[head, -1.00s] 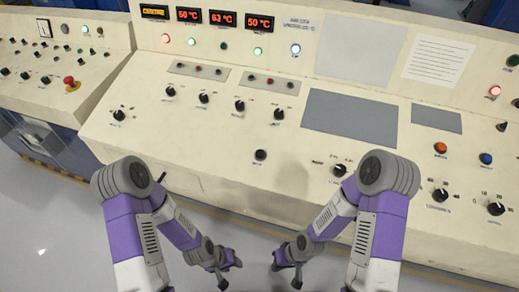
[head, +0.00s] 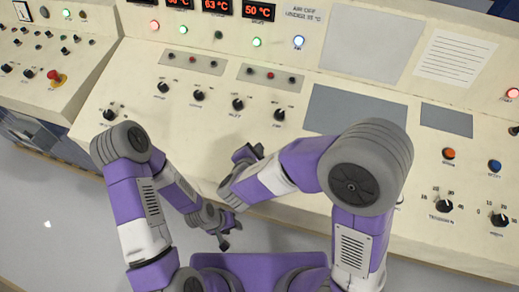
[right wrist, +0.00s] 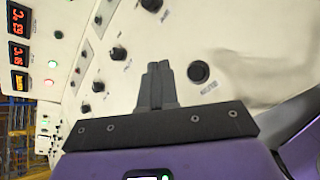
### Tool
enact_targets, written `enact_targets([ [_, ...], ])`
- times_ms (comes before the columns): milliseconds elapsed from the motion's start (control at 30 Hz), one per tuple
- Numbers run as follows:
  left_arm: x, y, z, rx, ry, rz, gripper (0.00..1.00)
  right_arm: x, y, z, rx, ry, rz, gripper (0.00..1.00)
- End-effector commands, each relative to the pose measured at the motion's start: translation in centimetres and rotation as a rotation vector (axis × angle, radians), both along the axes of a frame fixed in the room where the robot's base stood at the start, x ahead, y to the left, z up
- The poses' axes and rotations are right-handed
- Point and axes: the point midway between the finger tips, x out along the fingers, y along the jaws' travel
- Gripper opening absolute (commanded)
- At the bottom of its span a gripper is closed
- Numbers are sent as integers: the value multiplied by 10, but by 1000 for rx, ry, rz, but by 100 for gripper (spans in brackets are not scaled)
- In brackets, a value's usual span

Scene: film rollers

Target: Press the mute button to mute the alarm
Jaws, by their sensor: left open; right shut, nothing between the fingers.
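A round black push button (right wrist: 198,71) with a small blurred label sits on the cream console in the right wrist view. I cannot read the label as mute. My right gripper (right wrist: 156,72) is shut and empty, with its fingertips to the left of this button in that view and apart from it in the picture. In the head view the right gripper (head: 246,153) is over the lower middle of the console and largely covers the button's place. My left gripper (head: 229,234) is open and empty, low in front of the console.
A row of black knobs (head: 238,104) lies just beyond the right gripper. Red temperature displays (head: 258,10) and lit lamps (head: 298,42) line the upper panel. An orange button (head: 449,153) and a blue button (head: 495,166) are at right. A red emergency button (head: 54,75) is on the left console.

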Motion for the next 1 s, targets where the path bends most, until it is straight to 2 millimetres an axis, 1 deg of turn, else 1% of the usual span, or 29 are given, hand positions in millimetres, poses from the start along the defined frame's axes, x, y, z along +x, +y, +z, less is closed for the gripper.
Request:
enact_targets([
  [33,0,0,0,0,0,0,43,1,2,4,-2,-14,8,0],
  [167,0,0,0,0,1,0,43,1,3,6,-3,-22,13,0],
  [400,0,0,0,0,1,0,43,1,3,5,-3,-19,11,0],
  [567,0,0,-4,0,1,0,43,2,2,-1,-4,-18,10,0],
  [767,0,0,-17,0,1,0,43,6,1,-19,-3,-17,9,0],
  [1000,0,0,-39,0,0,0,43,13,-2,-54,-3,-16,9,0],
])
